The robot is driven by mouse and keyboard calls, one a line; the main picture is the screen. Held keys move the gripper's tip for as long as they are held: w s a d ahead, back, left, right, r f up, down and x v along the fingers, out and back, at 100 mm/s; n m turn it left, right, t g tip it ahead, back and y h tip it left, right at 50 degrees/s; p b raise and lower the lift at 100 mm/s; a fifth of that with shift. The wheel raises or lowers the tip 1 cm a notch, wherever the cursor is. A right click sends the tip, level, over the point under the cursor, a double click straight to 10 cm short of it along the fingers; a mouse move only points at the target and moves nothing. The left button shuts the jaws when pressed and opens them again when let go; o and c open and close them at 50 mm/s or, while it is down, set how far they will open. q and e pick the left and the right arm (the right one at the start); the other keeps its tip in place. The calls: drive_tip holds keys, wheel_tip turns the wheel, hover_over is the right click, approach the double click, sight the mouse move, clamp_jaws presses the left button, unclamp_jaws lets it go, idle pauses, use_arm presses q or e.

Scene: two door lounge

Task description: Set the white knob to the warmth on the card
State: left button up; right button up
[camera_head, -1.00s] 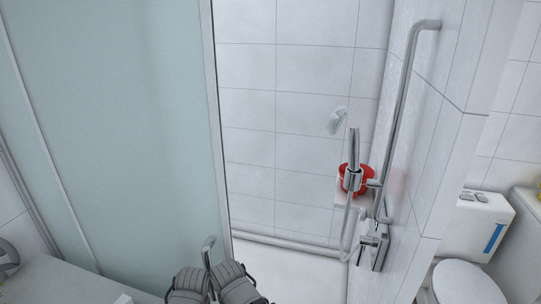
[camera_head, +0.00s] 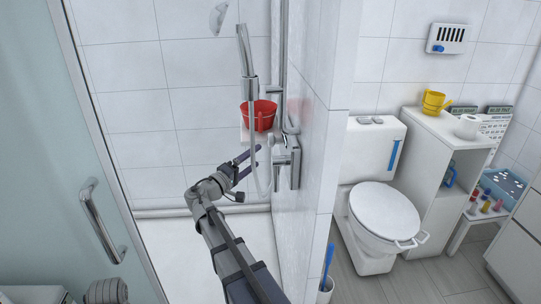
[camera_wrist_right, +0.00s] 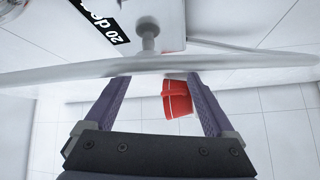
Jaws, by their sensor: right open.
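My right gripper (camera_head: 256,158) is open and empty, reaching into the shower toward the chrome mixer (camera_head: 294,162) on the tiled side wall. In the right wrist view, a pale hose (camera_wrist_right: 220,62) crosses just beyond the open fingers (camera_wrist_right: 158,82). Above it are a rounded knob-like part (camera_wrist_right: 148,36) and a black label (camera_wrist_right: 98,18) with tilted white writing that looks like "20 deg". I cannot tell whether that part is the white knob. I cannot make out the card. My left gripper's fingers are out of view.
A red bucket (camera_head: 259,115) stands on a small shelf behind the hose (camera_head: 251,110). The glass door (camera_head: 45,140) with its handle (camera_head: 103,222) is at left. The partition wall (camera_head: 315,130) separates the shower from the toilet (camera_head: 383,215). The shower floor (camera_head: 175,245) is clear.

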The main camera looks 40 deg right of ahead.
sight(271, 140)
use_arm(q)
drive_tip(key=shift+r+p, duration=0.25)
drive_tip(key=shift+p, duration=0.45)
use_arm(e)
drive_tip(key=shift+h, duration=0.7)
drive_tip(key=shift+w+r+x, duration=0.1)
drive_tip(key=shift+r+x, duration=0.05)
drive_tip(key=shift+x, duration=1.5)
drive_tip(key=shift+w+r+x, duration=0.1)
drive_tip(key=shift+r+x, duration=0.05)
drive_tip(key=shift+x, duration=1.5)
drive_tip(key=shift+w+r+x, duration=0.1)
drive_tip(key=shift+r+x, duration=0.05)
drive_tip(key=shift+x, duration=1.5)
drive_tip(key=shift+a, duration=0.15)
drive_tip(key=c, duration=1.4)
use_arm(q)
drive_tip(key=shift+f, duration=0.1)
use_arm(e)
drive_tip(key=shift+o, duration=0.2)
